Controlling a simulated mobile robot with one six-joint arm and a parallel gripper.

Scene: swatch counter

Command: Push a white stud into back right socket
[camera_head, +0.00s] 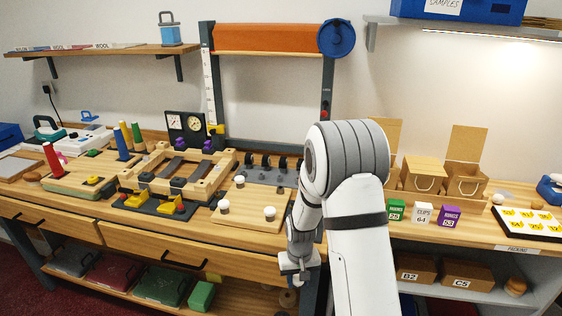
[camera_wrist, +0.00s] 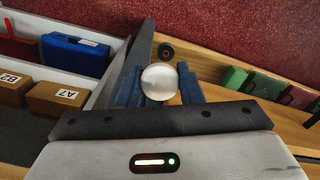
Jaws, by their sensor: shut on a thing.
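My gripper (camera_wrist: 160,88) is shut on a white stud (camera_wrist: 160,82), whose round white head shows between the blue fingers in the wrist view. In the head view, my gripper (camera_head: 298,278) hangs low at the counter's front edge, right of and below the pale wooden board (camera_head: 248,203); the held stud cannot be made out there. The board lies on the counter with white studs at its back left (camera_head: 240,180), front left (camera_head: 223,206) and front right (camera_head: 270,212). Its back right corner shows no white head; the socket there is too small to make out clearly.
A wooden frame fixture (camera_head: 180,172) stands left of the board. A grey rack with dark knobs (camera_head: 262,172) lies behind it. Small green, white and purple boxes (camera_head: 423,214) stand right of my arm. Below are a drawer front (camera_head: 180,258) and a lower shelf with bins.

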